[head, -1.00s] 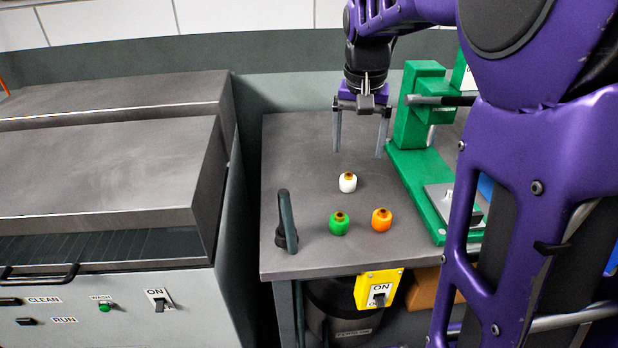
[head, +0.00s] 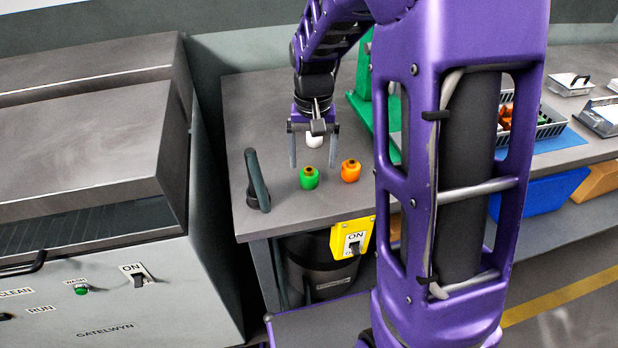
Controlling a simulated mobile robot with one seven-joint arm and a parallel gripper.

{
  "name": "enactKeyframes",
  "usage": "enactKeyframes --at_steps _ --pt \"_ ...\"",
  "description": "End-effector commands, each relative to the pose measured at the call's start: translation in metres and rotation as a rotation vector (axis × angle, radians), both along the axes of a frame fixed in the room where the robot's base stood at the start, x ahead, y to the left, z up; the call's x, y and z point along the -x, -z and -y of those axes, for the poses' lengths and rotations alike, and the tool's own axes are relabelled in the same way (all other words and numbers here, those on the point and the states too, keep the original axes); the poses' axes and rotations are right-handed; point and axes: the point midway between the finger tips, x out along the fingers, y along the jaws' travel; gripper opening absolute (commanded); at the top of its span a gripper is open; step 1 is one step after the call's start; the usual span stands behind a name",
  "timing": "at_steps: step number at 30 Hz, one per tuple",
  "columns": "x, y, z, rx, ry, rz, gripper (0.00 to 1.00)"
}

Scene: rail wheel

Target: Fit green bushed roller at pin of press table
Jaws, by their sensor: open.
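The green bushed roller (head: 309,178) stands upright on the grey press table (head: 290,213), with a brown bush at its top. An orange roller (head: 350,171) stands to its right. A white roller (head: 314,141) is behind it, partly hidden by my gripper. My gripper (head: 313,160) is open and empty, pointing down above the table, its fingers either side of the white roller in the picture and just behind the green one. The green press frame (head: 361,95) is mostly hidden behind my arm, and I cannot see the pin.
A dark upright handle (head: 257,180) stands left of the green roller. A yellow switch box (head: 352,238) is on the table's front edge. A grey washing machine (head: 90,180) is at the left. A wire basket (head: 540,122) and trays (head: 570,84) lie on the bench at right.

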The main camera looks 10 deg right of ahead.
Motion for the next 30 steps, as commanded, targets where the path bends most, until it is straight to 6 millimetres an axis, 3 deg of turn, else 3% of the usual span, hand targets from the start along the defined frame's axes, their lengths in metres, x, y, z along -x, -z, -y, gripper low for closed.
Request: enactKeyframes --at_steps 12,20,30 --pt "-0.001 0.049 -0.008 0.0 0.0 -0.001 0.88" --pt "-0.001 0.052 -0.008 0.0 0.0 0.001 0.88" --pt "-0.001 0.052 -0.008 0.0 0.0 0.001 0.3"
